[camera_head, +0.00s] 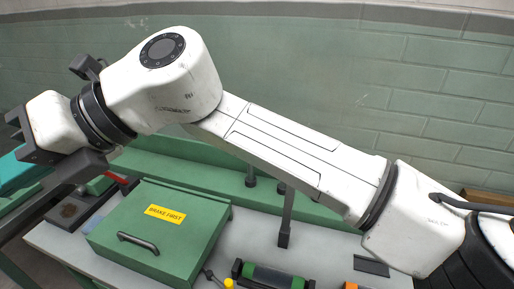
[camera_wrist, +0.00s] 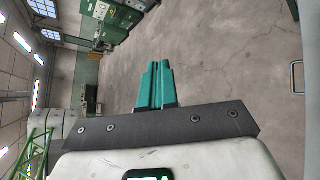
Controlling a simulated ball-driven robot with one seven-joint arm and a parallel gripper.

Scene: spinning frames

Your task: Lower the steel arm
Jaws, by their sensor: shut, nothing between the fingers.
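My gripper (camera_wrist: 157,84) shows in the wrist view with its two teal fingers together and nothing between them, facing open concrete floor. In the head view its teal fingers (camera_head: 12,172) are at the far left edge, left of the workbench and partly cut off. A grey metal bar (camera_head: 286,215) stands upright on the bench behind my arm, its upper part hidden by my forearm; I cannot tell whether it is the steel arm. A shorter dark post (camera_head: 250,176) stands to its left. My gripper is well apart from both.
A green lidded box (camera_head: 160,228) with a black handle and a yellow "BRAKE FIRST" label sits on the grey bench (camera_head: 330,275). A green roller (camera_head: 272,275) lies at the front. A red-ended lever (camera_head: 118,179) is behind the box. Green cabinets (camera_wrist: 115,22) stand far off.

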